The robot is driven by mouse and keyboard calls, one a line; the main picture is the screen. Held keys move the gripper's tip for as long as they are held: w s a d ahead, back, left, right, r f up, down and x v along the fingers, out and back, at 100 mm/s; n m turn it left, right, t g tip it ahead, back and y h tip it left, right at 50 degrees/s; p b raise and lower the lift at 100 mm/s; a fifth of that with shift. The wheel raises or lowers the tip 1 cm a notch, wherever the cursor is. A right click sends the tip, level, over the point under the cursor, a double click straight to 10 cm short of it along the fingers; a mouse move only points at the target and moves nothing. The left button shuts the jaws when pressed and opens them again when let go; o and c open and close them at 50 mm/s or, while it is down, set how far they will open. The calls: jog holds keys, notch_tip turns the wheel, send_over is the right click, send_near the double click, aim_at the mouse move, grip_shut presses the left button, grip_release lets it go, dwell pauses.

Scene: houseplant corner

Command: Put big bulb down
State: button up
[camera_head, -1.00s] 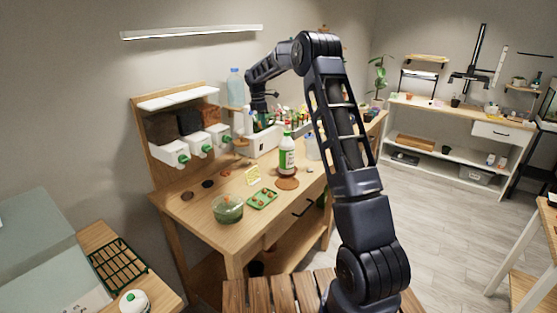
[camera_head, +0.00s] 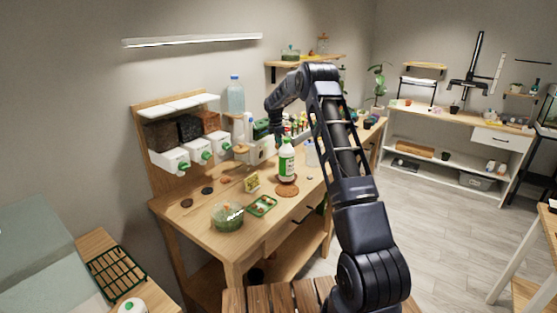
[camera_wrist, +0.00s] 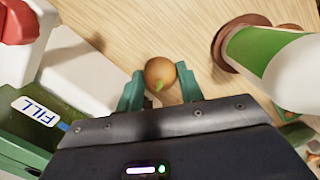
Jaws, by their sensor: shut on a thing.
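The big bulb (camera_wrist: 160,72) is round and brown with a small green sprout. In the wrist view it sits between the two green fingertips of my gripper (camera_wrist: 160,86), which is shut on it. The wooden worktop (camera_wrist: 135,25) shows behind the bulb; I cannot tell whether they touch. In the head view my gripper's end is low behind the green-and-white bottle (camera_head: 287,160), and the bulb is hidden. A green tray (camera_head: 250,212) with small items lies towards the front of the table.
The bottle stands on a round brown coaster (camera_head: 288,190), close to the right of my gripper in the wrist view. A green box labelled FILL (camera_wrist: 60,108) and a white container (camera_wrist: 85,68) are close on the left.

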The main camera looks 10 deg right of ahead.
notch_tip(320, 180, down, 9)
dwell(0.5)
jog(key=shift+f, duration=0.15)
jog(key=o, duration=1)
